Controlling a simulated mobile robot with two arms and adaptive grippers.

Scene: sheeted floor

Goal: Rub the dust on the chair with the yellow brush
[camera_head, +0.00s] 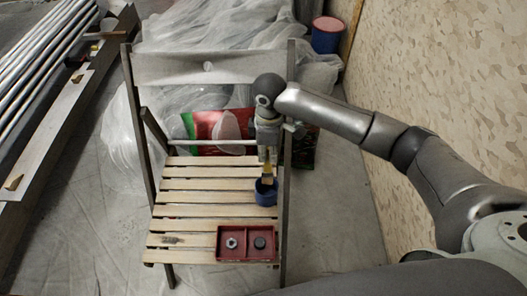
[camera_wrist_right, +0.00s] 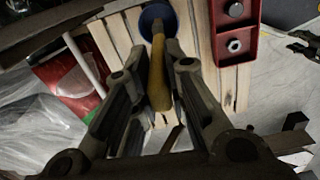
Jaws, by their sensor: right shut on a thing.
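The wooden folding chair (camera_head: 190,184) stands open, its slatted seat toward me. A dark dusty smudge (camera_head: 173,240) marks the front left slats. My right gripper (camera_head: 267,160) is over the right side of the seat, shut on the handle of the yellow brush (camera_head: 267,174). The handle (camera_wrist_right: 158,82) runs between the fingers in the right wrist view. The brush's lower end is inside a blue cup (camera_head: 266,194) on the seat, so its bristles are hidden. My left gripper is not in view.
A red two-compartment tray (camera_head: 246,229) with a nut and a dark round piece sits on the front right of the seat. A red-green bag (camera_head: 204,127) and plastic sheeting lie behind. A patterned wall (camera_head: 445,90) stands right. Metal pipes (camera_head: 40,60) lie left.

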